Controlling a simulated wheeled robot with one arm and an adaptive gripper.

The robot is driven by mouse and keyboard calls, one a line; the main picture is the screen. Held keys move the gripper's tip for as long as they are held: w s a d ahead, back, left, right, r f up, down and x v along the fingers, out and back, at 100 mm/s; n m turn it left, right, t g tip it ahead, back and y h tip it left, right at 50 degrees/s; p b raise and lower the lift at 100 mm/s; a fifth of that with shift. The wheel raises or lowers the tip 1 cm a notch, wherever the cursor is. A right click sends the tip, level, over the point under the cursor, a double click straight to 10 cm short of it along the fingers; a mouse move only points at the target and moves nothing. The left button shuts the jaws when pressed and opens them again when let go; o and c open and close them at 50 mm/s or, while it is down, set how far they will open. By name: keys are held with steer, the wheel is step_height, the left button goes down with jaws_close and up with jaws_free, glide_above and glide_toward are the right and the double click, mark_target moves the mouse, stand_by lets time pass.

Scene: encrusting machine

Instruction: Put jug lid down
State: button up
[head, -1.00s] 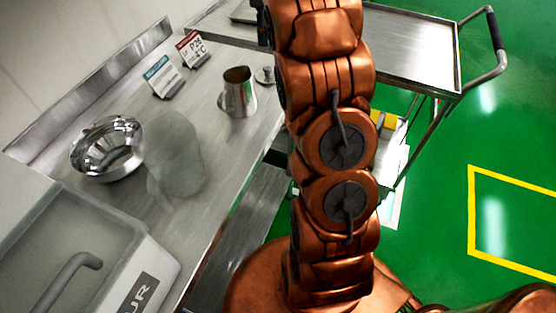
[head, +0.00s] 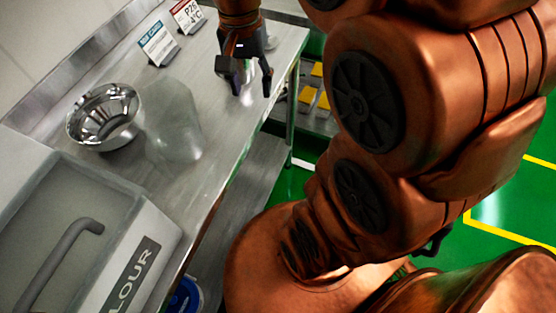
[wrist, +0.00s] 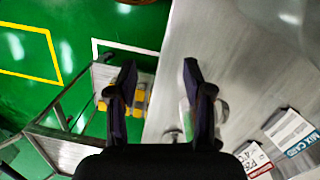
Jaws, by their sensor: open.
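My gripper (head: 251,88) is open and hangs over the table's right edge area in the head view. In the wrist view its two fingers (wrist: 158,70) stand apart with nothing held between them. A small round metal piece, probably the jug lid (wrist: 174,136), lies on the table beside the inner side of the right finger, partly hidden. A silvery shape behind the right finger is probably the metal jug (wrist: 221,110), mostly covered. In the head view the jug and lid are hidden behind my gripper or too unclear to make out.
The steel table (head: 215,150) holds a shiny bowl (head: 103,117), a translucent cover-like shape (head: 172,122) and two sign cards (head: 158,44). A machine with a grey handle (head: 60,255) stands front left. A cart with yellow items (wrist: 138,97) is beyond the table edge.

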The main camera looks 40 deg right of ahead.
steer(key=s+a+f+n, duration=0.2)
steer(key=s+f+n, duration=0.1)
steer(key=s, duration=0.4)
steer(key=s+a+f+n, duration=0.2)
steer(key=s+f+n, duration=0.1)
steer(key=s+n, duration=0.3)
steer(key=shift+s+a+f+g, duration=0.15)
steer(key=shift+s+a+g, duration=0.2)
steer(key=shift+s, duration=0.6)
step_height(320, 180, up, 6)
steer(key=p, duration=0.6)
steer(key=shift+c, duration=0.3)
